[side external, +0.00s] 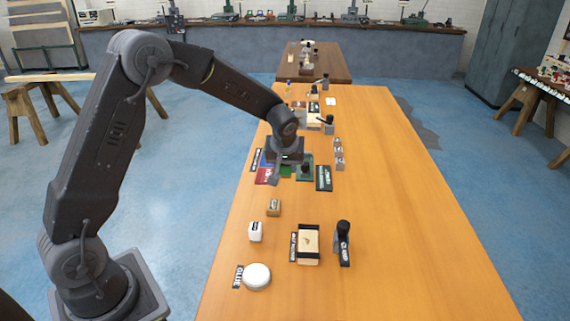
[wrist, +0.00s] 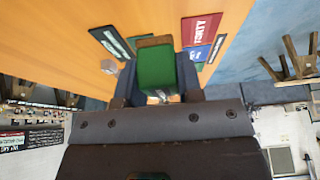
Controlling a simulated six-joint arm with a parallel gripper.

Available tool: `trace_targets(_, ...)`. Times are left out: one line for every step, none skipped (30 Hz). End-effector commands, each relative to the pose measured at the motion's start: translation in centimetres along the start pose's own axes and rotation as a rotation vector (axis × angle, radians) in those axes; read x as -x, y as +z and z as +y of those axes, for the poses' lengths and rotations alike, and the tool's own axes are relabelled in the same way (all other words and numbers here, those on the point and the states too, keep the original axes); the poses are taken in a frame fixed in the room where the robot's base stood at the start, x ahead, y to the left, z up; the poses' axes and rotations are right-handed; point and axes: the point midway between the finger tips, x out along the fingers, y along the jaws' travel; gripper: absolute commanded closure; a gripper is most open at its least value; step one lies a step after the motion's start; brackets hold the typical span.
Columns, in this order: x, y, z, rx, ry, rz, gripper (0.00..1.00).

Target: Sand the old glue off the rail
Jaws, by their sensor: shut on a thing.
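My gripper (wrist: 157,88) is shut on a green block (wrist: 156,66) with a tan strip along its far edge; its two dark fingers stand on either side of it. In the side external view my gripper (side external: 280,174) is low over the far half of the orange table, beside the coloured cards, and mostly hides the block. I cannot tell whether the block touches the table. A pale wooden piece (side external: 308,243) sits in a dark-ended holder nearer the front; I cannot tell if it is the rail. No glue marks can be made out.
A red card (wrist: 203,28) and a blue card (wrist: 196,53) lie near my gripper, with a dark label (wrist: 110,42) opposite. The table's right side (side external: 410,220) is clear.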

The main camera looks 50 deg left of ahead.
Motion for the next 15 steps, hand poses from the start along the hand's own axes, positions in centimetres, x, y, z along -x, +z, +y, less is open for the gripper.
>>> trace_targets(0.3, 0.7, 0.7, -0.005, 0.003, -0.001, 0.85)
trace_targets(0.5, 1.3, 1.1, -0.006, 0.003, -0.002, 0.85)
trace_targets(0.8, 2.2, 1.7, -0.008, 0.004, -0.004, 0.85)
trace_targets(1.1, 2.9, 2.2, -0.009, 0.004, -0.005, 0.85)
trace_targets(1.4, 3.8, 2.8, -0.011, 0.003, -0.006, 0.85)
trace_targets(1.8, 4.9, 3.5, -0.010, 0.003, -0.007, 0.85)
trace_targets(2.1, 5.8, 4.0, -0.011, 0.003, -0.007, 0.85)
trace_targets(2.4, 6.6, 4.5, -0.011, 0.003, -0.006, 0.85)
trace_targets(2.8, 7.7, 5.0, -0.010, 0.003, -0.006, 0.85)
trace_targets(3.0, 8.4, 5.4, -0.010, 0.003, -0.005, 0.85)
trace_targets(3.3, 9.1, 5.7, -0.009, 0.003, -0.005, 0.85)
trace_targets(3.6, 9.9, 6.1, -0.008, 0.002, -0.003, 0.85)
trace_targets(3.8, 10.4, 6.3, -0.007, 0.001, -0.002, 0.85)
trace_targets(4.0, 10.9, 6.4, -0.007, 0.001, -0.002, 0.85)
trace_targets(4.1, 11.4, 6.6, -0.005, 0.001, -0.001, 0.85)
